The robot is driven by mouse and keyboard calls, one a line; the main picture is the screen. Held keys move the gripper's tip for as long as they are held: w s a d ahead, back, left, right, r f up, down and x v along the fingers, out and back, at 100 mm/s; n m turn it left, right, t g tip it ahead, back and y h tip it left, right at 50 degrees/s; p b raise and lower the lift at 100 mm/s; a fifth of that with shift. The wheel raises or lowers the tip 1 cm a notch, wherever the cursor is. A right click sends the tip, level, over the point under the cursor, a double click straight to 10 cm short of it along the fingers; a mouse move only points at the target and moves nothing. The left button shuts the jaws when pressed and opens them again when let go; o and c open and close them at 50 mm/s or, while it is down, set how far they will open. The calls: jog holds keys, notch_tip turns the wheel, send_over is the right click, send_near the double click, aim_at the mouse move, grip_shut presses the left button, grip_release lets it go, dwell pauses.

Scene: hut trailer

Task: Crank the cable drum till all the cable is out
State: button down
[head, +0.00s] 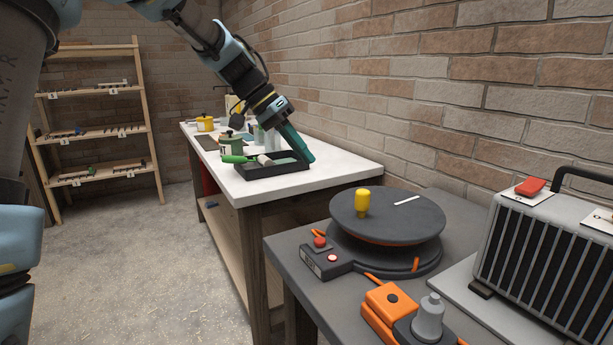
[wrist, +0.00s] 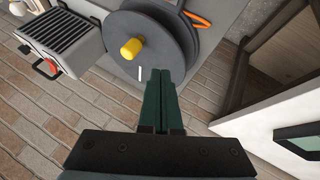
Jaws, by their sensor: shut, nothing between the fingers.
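The cable drum (head: 388,217) is a dark grey disc on a round base on the grey table (head: 300,257). A yellow crank knob (head: 362,203) stands up on its top, with a white line on the far right of the disc. Orange cable shows under the disc and at the base. My gripper (head: 308,157) is above the white table's near end, left of and behind the drum, apart from it. In the wrist view my gripper (wrist: 165,75) has its green fingers together and empty; the drum (wrist: 170,50) and yellow knob (wrist: 132,48) lie beyond them.
A box with a red button and a red light (head: 325,260) stands by the drum. An orange connector (head: 390,302) lies in front; a grilled heater (head: 545,265) stands right. The white table (head: 335,172) holds a black tray (head: 285,178) and pots. A brick wall is behind.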

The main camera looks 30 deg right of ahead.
aim_at(358, 207)
jog(key=s+d+f+p, duration=0.1)
jog(key=s+f, duration=0.1)
jog(key=s+d+f+p, duration=0.1)
jog(key=s+d+f, duration=0.1)
jog(key=s+d+f+p, duration=0.1)
jog(key=s+d+f, duration=0.1)
jog(key=f, duration=0.1)
jog(key=shift+s+d+f+p, duration=0.1)
jog(key=shift+s+d+p, duration=0.05)
jog(key=shift+s+p, duration=0.15)
jog(key=shift+s+d, duration=0.1)
jog(key=shift+s, duration=0.1)
jog(key=shift+f, duration=0.1)
jog(key=shift+s+a+f+n+t+h+b, duration=0.1)
jog(key=shift+s+a+n+t+h+b, duration=0.1)
jog(key=shift+s+n+b, duration=0.35)
jog(key=shift+s+a+f+n+t+h+b, duration=0.15)
jog(key=shift+n+t+b, duration=0.1)
jog(key=shift+b, duration=0.55)
jog(key=s+n+t+b, duration=0.1)
jog(key=s+n+b, duration=0.1)
jog(key=shift+b, duration=0.35)
jog(key=s+n, duration=0.1)
jog(key=s+n+t, duration=0.2)
jog(key=shift+d+r+h+b, duration=0.15)
jog(key=shift+r+h+b, duration=0.15)
jog(key=shift+h, duration=0.05)
jog(key=shift+s, duration=0.25)
jog(key=shift+s+d, duration=0.15)
jog(key=shift+s, duration=0.15)
